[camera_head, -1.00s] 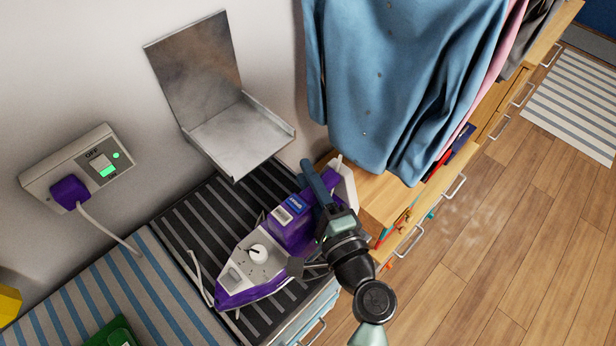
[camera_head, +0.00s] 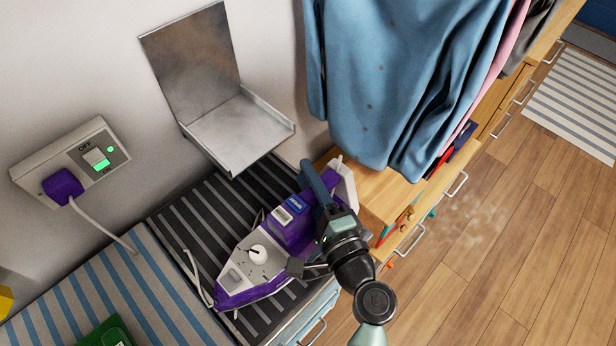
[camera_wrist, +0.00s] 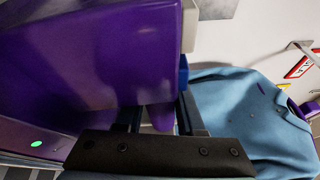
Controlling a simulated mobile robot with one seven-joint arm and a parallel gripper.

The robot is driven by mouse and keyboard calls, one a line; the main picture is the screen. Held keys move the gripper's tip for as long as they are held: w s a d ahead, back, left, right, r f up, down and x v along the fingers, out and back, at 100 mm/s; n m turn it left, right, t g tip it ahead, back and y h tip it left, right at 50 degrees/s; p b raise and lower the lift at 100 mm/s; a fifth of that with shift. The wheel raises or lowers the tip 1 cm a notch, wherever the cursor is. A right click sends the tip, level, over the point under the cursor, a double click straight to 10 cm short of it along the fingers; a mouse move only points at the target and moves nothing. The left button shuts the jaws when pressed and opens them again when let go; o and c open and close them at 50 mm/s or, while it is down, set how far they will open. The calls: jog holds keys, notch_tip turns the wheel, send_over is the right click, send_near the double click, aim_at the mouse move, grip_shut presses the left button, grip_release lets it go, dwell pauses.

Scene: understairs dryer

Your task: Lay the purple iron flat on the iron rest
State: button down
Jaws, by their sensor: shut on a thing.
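The purple iron (camera_head: 288,235), with a white and grey top, has its tip toward the lower left. It is over the black striped mat (camera_head: 190,222); I cannot tell whether it touches it. My gripper (camera_head: 318,196) is shut on the iron's handle side at the upper right. In the wrist view the iron's purple body (camera_wrist: 95,60) fills the left, and a purple part sits between the fingers of my gripper (camera_wrist: 160,112). The bare metal iron rest (camera_head: 235,130), a shelf with an upright scorched back plate, is on the wall above and left of the iron.
A wall socket (camera_head: 88,158) holds a purple plug with a white cord. A blue shirt (camera_head: 400,80) hangs close to the right of the rest and also fills the wrist view's right (camera_wrist: 250,120). A wooden drawer unit (camera_head: 385,195) stands below it. A green object (camera_head: 105,335) lies at the bottom left.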

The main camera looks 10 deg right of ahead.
jog(key=shift+c, duration=2.2)
grip_release()
jog(key=shift+s+f, duration=0.1)
jog(key=shift+f, duration=0.3)
jog(key=b+v, duration=0.2)
jog(key=v, duration=1.1)
jog(key=shift+r+b, duration=0.25)
jog(key=shift+b, duration=0.1)
